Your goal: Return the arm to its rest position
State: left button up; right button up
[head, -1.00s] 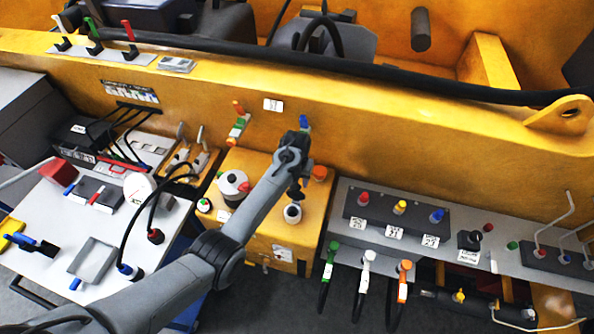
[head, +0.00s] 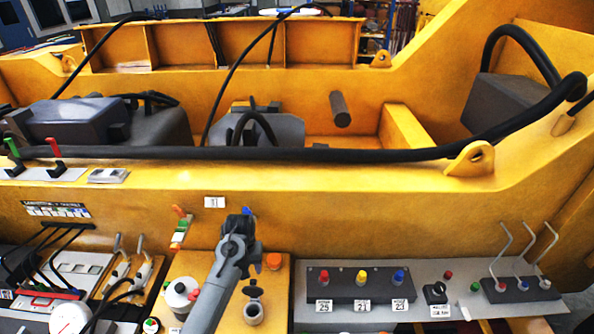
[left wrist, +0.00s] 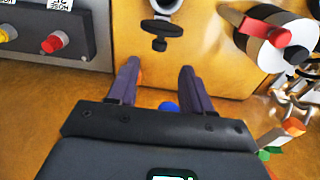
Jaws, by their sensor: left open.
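My left arm reaches up from the bottom of the head view. Its gripper (head: 256,266) hangs over the yellow box, partly hidden by my own wrist. In the left wrist view the two dark fingers (left wrist: 159,78) are apart with nothing between them. Beyond the fingertips are a small black winged part (left wrist: 160,34) and a pale-rimmed round port at the top edge. The same port (head: 253,313) shows just below the gripper in the head view, apart from it. My right gripper is not in view.
A white canister with a red part (head: 181,294) stands left of the arm. An orange cap (head: 274,261) is close on its right. A grey panel with coloured connectors (head: 361,288) lies further right. The yellow wall (head: 340,215) rises behind, with a black hose along its top.

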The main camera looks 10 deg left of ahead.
pick_arm(q)
jog(key=s+d+f+m+t+p, duration=0.1)
jog(key=s+f+m+t+p, duration=0.2)
jog(key=s, duration=1.5)
jog(key=s+d+r, duration=0.2)
jog(key=s+r, duration=0.2)
jog(key=s, duration=0.5)
jog(key=s+d+r+m+p, duration=0.1)
jog(key=s+r, duration=0.3)
jog(key=s, duration=0.5)
jog(key=shift+d+r+m+p, duration=0.15)
jog(key=shift+d+m+p, duration=0.15)
jog(key=shift+d, duration=0.35)
